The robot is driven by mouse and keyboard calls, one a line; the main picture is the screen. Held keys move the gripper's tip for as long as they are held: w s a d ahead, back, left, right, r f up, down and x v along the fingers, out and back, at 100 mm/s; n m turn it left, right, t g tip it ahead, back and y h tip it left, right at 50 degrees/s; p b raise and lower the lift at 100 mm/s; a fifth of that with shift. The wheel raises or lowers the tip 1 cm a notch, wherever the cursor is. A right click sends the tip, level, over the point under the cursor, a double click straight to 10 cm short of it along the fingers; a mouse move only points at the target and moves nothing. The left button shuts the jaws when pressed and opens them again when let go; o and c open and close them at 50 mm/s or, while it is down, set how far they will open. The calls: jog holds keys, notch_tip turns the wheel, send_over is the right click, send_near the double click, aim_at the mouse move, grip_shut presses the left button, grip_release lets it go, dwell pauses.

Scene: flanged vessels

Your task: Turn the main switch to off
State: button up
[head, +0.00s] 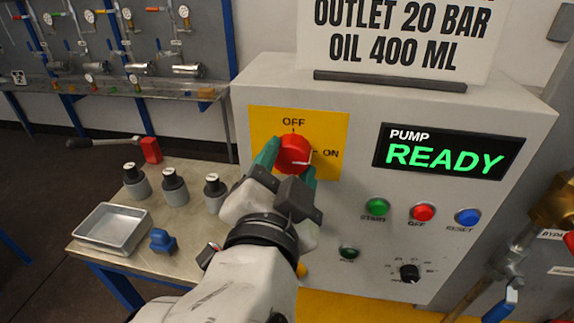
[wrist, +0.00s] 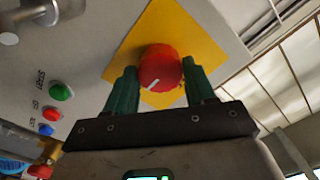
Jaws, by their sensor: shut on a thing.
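The main switch is a red round knob (head: 293,151) on a yellow plate (head: 339,125) at the upper left of the grey panel front. OFF is printed above the knob and ON to its right. The knob's white mark points right, toward ON. My gripper (head: 288,160) reaches up from below, its green fingers on either side of the knob. In the wrist view the red knob (wrist: 160,66) sits between the two fingertips of my gripper (wrist: 160,76), which is shut on it. The white mark there points to the lower left.
A display (head: 447,152) reads PUMP READY. Green (head: 376,207), red (head: 423,212) and blue (head: 468,217) push buttons sit below it, with a small black selector (head: 409,272) lower down. A side table (head: 83,247) at left holds a metal tray (head: 112,228) and several small vessels.

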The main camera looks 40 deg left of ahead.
jog(key=n+p, duration=0.1)
jog(key=n, duration=0.3)
jog(key=n+p, duration=0.2)
jog(key=n, duration=0.2)
jog(key=shift+n, duration=0.3)
jog(key=n+p, duration=0.3)
jog(key=n, duration=0.2)
jog(key=shift+n+p, duration=0.95)
jog(key=shift+n, duration=1.15)
jog(key=o, duration=1)
jog(key=shift+o, duration=0.2)
